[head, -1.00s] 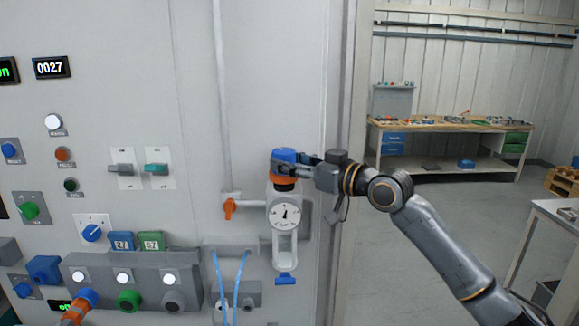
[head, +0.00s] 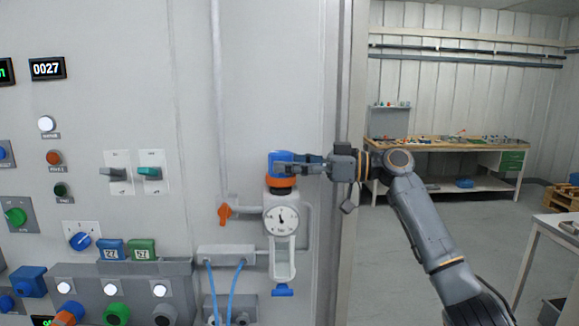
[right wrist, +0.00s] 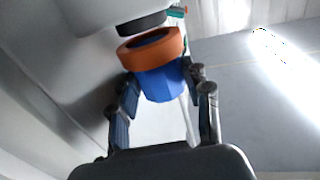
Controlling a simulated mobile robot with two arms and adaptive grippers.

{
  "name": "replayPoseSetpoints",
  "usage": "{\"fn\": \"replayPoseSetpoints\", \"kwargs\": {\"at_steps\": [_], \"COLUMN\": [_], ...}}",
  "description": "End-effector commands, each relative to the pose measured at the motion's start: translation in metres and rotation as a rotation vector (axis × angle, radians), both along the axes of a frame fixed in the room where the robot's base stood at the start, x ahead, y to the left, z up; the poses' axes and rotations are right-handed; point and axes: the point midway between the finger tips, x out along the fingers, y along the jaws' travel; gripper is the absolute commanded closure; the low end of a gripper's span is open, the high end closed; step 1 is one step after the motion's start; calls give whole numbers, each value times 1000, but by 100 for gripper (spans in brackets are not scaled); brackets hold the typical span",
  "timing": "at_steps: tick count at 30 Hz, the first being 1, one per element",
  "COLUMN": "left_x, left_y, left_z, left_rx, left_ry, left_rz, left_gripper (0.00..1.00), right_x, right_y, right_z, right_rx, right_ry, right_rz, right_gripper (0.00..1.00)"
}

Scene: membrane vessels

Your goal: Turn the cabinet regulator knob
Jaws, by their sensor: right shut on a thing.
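The regulator knob (head: 281,158) is a blue cap above an orange ring, on top of the regulator on the cabinet face. A white round gauge (head: 281,219) and a clear bowl with a blue bottom piece hang below it. My right gripper (head: 287,166) comes in from the right and is shut on the knob. In the right wrist view the blue knob (right wrist: 163,84) and its orange ring sit between the two fingers (right wrist: 160,100). My left gripper is not in view.
An orange valve handle (head: 224,214) is left of the gauge. Blue tubes (head: 237,285) run down below. Switches and buttons cover the panel at left. A cabinet edge (head: 345,80) stands close right of the regulator. A workbench (head: 440,150) is far off at right.

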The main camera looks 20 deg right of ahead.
Motion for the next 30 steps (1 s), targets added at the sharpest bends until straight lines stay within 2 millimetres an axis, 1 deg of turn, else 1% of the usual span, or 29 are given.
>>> {"fn": "replayPoseSetpoints", "kwargs": {"at_steps": [13,14,15,16,17,27,30], "left_x": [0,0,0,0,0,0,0], "left_y": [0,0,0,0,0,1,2], "left_z": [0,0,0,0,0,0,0], "left_rx": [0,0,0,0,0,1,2], "left_ry": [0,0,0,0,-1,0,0], "left_rz": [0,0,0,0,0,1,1], "left_gripper": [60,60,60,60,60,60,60], "right_x": [0,0,0,0,0,1,-1], "right_y": [0,0,0,0,0,-1,-4], "right_z": [-1,-1,-1,-1,-1,0,0], "right_rx": [-3,-3,-3,-3,-2,0,0], "right_ry": [3,3,3,3,2,1,1], "right_rz": [9,9,8,8,8,6,5], "right_gripper": [84,46,38,32,29,29,29]}}
